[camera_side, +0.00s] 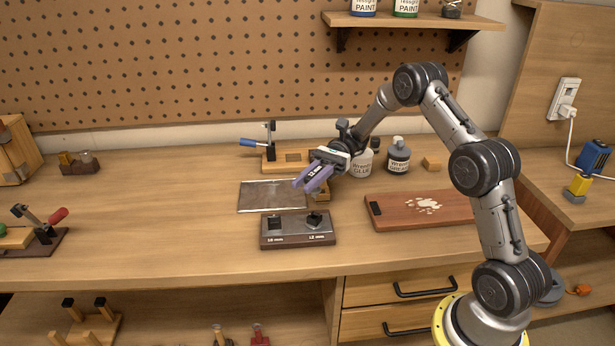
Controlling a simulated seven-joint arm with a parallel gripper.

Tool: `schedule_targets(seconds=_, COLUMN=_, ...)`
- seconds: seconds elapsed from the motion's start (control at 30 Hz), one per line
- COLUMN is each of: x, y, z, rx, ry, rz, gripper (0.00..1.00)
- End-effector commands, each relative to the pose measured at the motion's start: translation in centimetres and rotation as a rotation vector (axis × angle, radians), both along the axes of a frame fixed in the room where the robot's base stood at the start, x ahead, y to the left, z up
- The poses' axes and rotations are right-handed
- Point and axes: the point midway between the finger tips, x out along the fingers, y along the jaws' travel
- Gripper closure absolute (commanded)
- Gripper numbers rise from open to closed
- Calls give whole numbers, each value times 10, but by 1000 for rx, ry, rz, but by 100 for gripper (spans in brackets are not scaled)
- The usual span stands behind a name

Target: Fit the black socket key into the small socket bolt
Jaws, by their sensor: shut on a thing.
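My gripper (330,158) hangs over the middle of the bench, pointing down and to the left. It is shut on a purple piece with a white label (316,178), which seems to read 12 mm. The piece is tilted and held in the air; I see no clearly black key in the jaws. In front of it and below is a dark block (298,240) with two size marks, the right one seemingly 12 mm. A black square fitting (275,223) is at its left, and the small socket bolt (315,219) seems to be the dark fitting at its right. The piece is apart from the block.
A dark flat plate (270,196) lies behind the block. A reddish-brown board (420,210) lies to the right. A grey bottle (398,157) and a glue bottle (362,163) stand behind. A clamp (267,150) is at the back.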

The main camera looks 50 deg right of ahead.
Motion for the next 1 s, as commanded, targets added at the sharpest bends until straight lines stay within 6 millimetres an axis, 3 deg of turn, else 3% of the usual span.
schedule_targets(seconds=0.5, x=0, y=0, z=-42, rx=0, ry=1, rz=1, gripper=100)
schedule_targets(seconds=1.0, x=0, y=0, z=-45, rx=0, ry=-1, rz=1, gripper=100)
